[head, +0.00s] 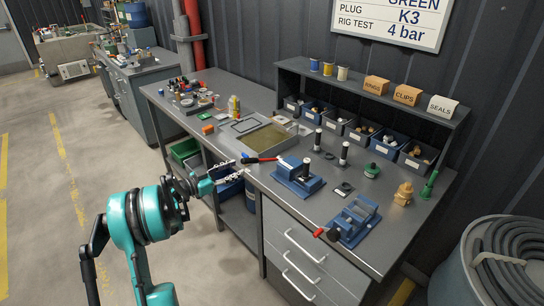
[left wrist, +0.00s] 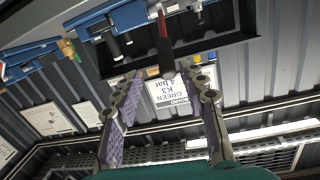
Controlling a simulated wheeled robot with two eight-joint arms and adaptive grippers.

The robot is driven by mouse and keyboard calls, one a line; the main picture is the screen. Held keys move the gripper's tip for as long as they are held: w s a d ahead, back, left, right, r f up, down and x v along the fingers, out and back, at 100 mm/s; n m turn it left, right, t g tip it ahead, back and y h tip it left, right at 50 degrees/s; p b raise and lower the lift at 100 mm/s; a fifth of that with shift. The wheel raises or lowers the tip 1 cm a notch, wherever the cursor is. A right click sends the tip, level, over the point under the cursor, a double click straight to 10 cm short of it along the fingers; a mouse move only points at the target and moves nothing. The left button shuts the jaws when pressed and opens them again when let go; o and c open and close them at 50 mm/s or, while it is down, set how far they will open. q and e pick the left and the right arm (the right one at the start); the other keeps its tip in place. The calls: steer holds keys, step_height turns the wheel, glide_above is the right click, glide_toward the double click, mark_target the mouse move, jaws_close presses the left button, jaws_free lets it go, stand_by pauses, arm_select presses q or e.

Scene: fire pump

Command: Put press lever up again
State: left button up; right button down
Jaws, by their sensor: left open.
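The blue press (head: 298,178) stands on the bench near its front edge. Its lever (head: 262,160), with a red and dark grip, sticks out low and nearly level to the left. My left gripper (head: 232,172) is in front of the bench edge, just below and left of the lever's end. In the left wrist view the gripper (left wrist: 164,80) is open, its two fingers spread. My right gripper is out of view.
A second blue fixture (head: 355,218) with a red handle (head: 326,233) stands to the right on the bench. A shallow tray (head: 268,138) lies behind the lever. Drawers (head: 300,245) and a lower shelf with bins (head: 186,149) are under the bench top.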

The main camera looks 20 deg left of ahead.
mark_target(249, 161)
arm_select(q)
steer(key=shift+m, duration=0.3)
steer(key=x, duration=0.2)
steer(key=b+x, duration=0.1)
steer(key=x, duration=0.3)
steer(key=shift+w+a+f+b, duration=0.1)
steer(key=shift+w+a+b, duration=0.1)
steer(key=shift+w+b, duration=0.2)
steer(key=shift+w+d, duration=0.25)
steer(key=shift+w, duration=0.35)
jaws_close()
